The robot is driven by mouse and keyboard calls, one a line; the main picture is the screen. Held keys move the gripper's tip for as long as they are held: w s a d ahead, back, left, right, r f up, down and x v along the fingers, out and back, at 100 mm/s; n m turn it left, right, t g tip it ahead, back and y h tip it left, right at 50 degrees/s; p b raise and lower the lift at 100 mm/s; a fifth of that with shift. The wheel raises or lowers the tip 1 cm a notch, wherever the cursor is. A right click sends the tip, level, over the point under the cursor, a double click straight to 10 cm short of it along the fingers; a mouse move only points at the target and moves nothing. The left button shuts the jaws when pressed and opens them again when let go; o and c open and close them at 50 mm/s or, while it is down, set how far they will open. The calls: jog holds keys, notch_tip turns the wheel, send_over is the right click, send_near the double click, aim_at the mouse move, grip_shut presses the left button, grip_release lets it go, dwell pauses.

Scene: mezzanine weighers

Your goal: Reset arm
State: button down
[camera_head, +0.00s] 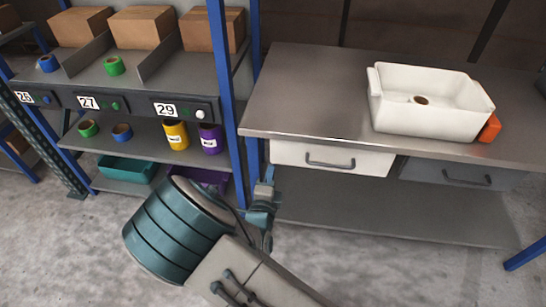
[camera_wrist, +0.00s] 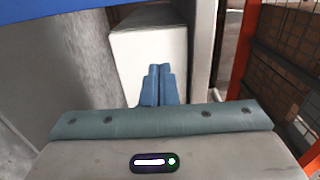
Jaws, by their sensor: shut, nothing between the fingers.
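My gripper (camera_wrist: 158,85) shows in the wrist view, its two blue fingers side by side and touching, with nothing between them. A pale box-like surface (camera_wrist: 150,50) lies behind the fingertips; I cannot tell whether they touch it. In the head view my arm is folded low in front of the gap between the shelf rack (camera_head: 228,100) and the metal workbench (camera_head: 310,95). The gripper end is small and partly hidden there.
The workbench carries a white bin (camera_head: 430,122) with a brown roll (camera_head: 421,100) inside and an orange item (camera_head: 490,128) beside it. The rack holds cardboard boxes (camera_head: 142,27), tape rolls, a yellow can (camera_head: 175,135) and a purple can (camera_head: 211,139). Grey floor (camera_head: 420,275) is open in front.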

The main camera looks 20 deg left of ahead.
jog(key=v, duration=0.5)
jog(key=w+d+r+m+g+h+p, duration=0.1)
jog(key=w+d+r+m+h+p, duration=0.15)
jog(key=d+r+m+h, duration=0.35)
jog(key=w+d+r+m+g+h+p, duration=0.1)
jog(key=w+d+r+m+h, duration=0.25)
jog(key=d+m, duration=0.5)
jog(key=s+d+r+m+g+h+p, duration=0.25)
jog(key=d+m+g, duration=0.25)
jog(key=d+m, duration=0.25)
jog(key=s+d+r+m+g+h+p, duration=0.1)
jog(key=d+r+m+g+h, duration=0.25)
jog(key=d+m, duration=0.4)
jog(key=s+d+r+m+g+y+p, duration=0.55)
jog(key=s+d+r+m+g, duration=0.2)
jog(key=m, duration=0.75)
jog(key=s+a+r+m+t+y+p, duration=0.1)
jog(key=s+r+m+t+y+p, duration=0.1)
jog(key=r+m+y, duration=0.4)
notch_tip(320, 180, up, 3)
jog(key=s+m+t, duration=0.1)
jog(key=m, duration=0.5)
jog(key=shift+s+p, duration=0.35)
jog(key=shift+s, duration=0.05)
